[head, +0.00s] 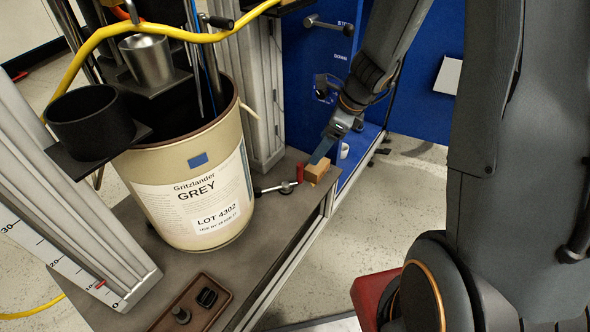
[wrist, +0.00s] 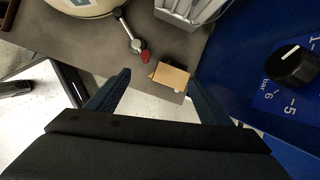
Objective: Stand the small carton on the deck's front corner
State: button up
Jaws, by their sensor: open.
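The small carton (head: 317,171) is a light brown box standing on the right front corner of the grey deck (head: 262,236), close to the deck's edge. In the wrist view the carton (wrist: 170,76) sits near the deck's edge, ahead of and between my two blue fingers. My gripper (head: 325,148) is just above and beside the carton in the head view. In the wrist view my gripper (wrist: 160,88) is open, its fingers spread wider than the carton, with no contact visible.
A red-tipped lever (head: 282,188) lies left of the carton, close by. A large cream drum (head: 195,170) labelled GREY stands on the deck. A blue panel (head: 310,70) with knobs rises behind. A brown tray (head: 195,303) is at the deck's near end. Open floor lies right.

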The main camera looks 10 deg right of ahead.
jog(key=s+a+r+n+g, duration=0.1)
jog(key=s+a+r+n, duration=0.3)
jog(key=a+n, duration=0.35)
jog(key=s+a+r+n+h, duration=0.1)
jog(key=s+a+r+n, duration=0.1)
jog(key=s+n, duration=0.5)
jog(key=s+a+r+n+g+h, duration=0.1)
jog(key=s+a+r+n, duration=0.2)
jog(key=s+n, duration=0.4)
jog(key=s+a+r+n, duration=0.3)
jog(key=s+a+n, duration=0.1)
jog(key=s+n, duration=0.3)
jog(key=shift+a+r+n+g+h, duration=0.15)
jog(key=shift+a+n+g+h, duration=0.25)
jog(key=shift+n, duration=0.25)
jog(key=shift+s, duration=0.1)
jog(key=d+r+m+p, duration=0.5)
jog(key=d+r+p, duration=1.1)
jog(key=p, duration=0.9)
notch_tip(320, 180, up, 5)
jog(key=shift+s+d+f+m+h, duration=0.2)
jog(key=shift+s+m+h, duration=0.1)
jog(key=shift+s, duration=0.15)
